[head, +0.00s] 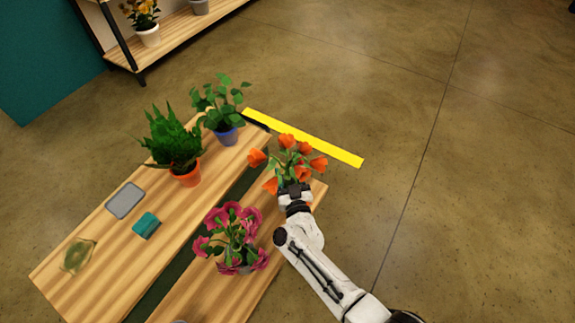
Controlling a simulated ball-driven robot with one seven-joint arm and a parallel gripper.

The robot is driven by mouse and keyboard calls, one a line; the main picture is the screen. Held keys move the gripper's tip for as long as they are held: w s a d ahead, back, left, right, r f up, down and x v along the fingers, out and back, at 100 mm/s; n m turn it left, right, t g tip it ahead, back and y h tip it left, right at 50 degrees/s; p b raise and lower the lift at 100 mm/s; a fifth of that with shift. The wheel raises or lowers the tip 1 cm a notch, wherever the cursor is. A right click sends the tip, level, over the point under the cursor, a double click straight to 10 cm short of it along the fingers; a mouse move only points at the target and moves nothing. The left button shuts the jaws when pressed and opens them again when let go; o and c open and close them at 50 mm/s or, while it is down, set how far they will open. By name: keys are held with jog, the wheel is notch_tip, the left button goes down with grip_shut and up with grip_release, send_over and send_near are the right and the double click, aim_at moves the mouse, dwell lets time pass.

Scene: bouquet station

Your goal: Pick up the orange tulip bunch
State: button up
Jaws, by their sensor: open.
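The orange tulip bunch (304,148) stands at the far right end of the near wooden bench, with several orange blooms and green leaves. My gripper (293,188) is at the near side of the bunch, overlapping its lower leaves in the head view. The jaws are open. The gripper and arm hide the lower part of the bunch, so I cannot tell whether the fingers are around the stems or only in front of them.
A pink flower bunch (236,238) stands close on the left. On the far bench (95,275) are a fern in an orange pot (186,176), a leafy plant in a blue pot (228,136), a grey tray (125,201) and a teal block (146,225). The floor at right is clear.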

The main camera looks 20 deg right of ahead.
jog(key=shift+w+d, duration=0.1)
jog(key=shift+w, duration=0.4)
jog(key=shift+c, duration=0.3)
grip_shut()
